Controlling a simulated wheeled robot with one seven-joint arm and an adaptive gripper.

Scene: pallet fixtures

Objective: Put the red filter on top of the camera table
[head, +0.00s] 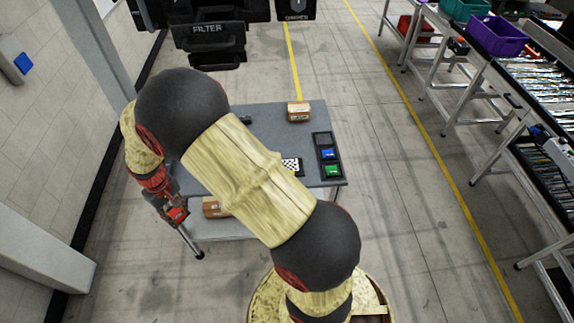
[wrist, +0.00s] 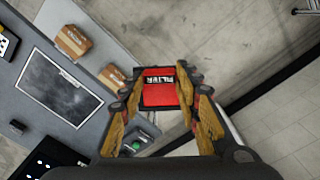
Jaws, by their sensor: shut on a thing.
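The red filter (wrist: 161,88), a small red block with a dark "FILTER" label, is between the fingers of my gripper (wrist: 159,72) in the wrist view. My gripper (head: 177,212) is shut on it. In the head view the red filter (head: 179,215) shows at the left front of the grey table (head: 262,120), beside its edge and clear of the top. The table top shows at the left of the wrist view (wrist: 100,53). My arm hides the table's middle in the head view. No label on the table itself is readable.
On the table, a dark tray (head: 322,142) holds blue and green pieces, near a checkered board (head: 292,165) and a cardboard box (head: 298,111). Another box (head: 213,207) is at the front left. Dark bins hang behind.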

